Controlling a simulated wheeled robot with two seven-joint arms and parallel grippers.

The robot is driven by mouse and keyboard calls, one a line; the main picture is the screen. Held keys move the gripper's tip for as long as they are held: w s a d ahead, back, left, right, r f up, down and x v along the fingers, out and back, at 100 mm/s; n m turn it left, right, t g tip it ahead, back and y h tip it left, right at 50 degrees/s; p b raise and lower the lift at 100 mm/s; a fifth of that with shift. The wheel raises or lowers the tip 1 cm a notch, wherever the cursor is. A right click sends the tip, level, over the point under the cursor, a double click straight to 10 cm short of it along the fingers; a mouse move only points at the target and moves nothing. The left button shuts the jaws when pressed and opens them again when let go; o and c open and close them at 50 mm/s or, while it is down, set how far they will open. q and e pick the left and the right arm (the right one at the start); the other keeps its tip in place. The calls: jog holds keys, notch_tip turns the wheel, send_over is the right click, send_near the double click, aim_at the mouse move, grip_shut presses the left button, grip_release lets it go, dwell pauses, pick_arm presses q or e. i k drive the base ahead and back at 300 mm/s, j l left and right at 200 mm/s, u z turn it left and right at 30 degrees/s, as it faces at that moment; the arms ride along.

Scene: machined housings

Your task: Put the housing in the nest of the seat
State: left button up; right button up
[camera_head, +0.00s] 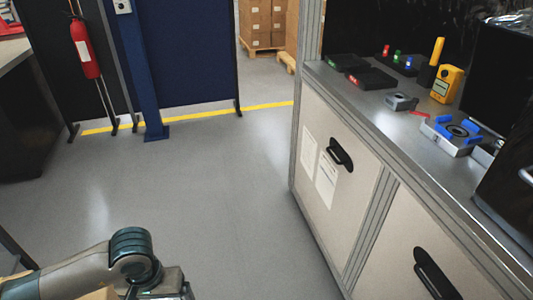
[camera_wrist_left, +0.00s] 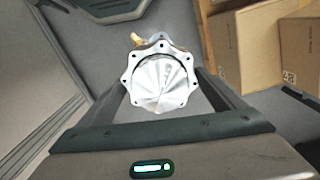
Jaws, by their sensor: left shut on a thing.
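The housing (camera_wrist_left: 160,78) is a silvery metal part with a scalloped, bolt-holed flange around a shiny round face. In the left wrist view it sits between the fingers of my left gripper (camera_wrist_left: 167,92), which is shut on it. In the head view my left arm comes in at the bottom left, and the held housing does not show there. The seat appears to be the grey block with blue pads and a dark round nest (camera_head: 457,131) on the bench at the right, well away from my left arm. The nest looks empty. My right gripper is out of view.
The bench top (camera_head: 395,122) also holds a yellow meter (camera_head: 447,84), a small grey block (camera_head: 401,102) and black trays (camera_head: 371,79). The floor (camera_head: 220,200) left of the cabinet is clear. Cardboard boxes (camera_wrist_left: 244,45) show in the wrist view.

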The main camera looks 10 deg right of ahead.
aim_at(461, 132)
jog(key=i+j+z, duration=0.1)
jog(key=z, duration=0.35)
jog(key=i+j+z, duration=0.2)
jog(key=z, duration=0.3)
jog(key=i+j+z, duration=0.25)
jog(key=z, duration=0.2)
jog(key=i+j+z, duration=0.15)
jog(key=j+z, duration=0.15)
jog(key=z, duration=0.15)
jog(key=j+z, duration=0.3)
jog(key=z, duration=0.2)
jog(key=i+j+z, duration=0.1)
jog(key=j+z, duration=0.8)
jog(key=k+l, duration=0.05)
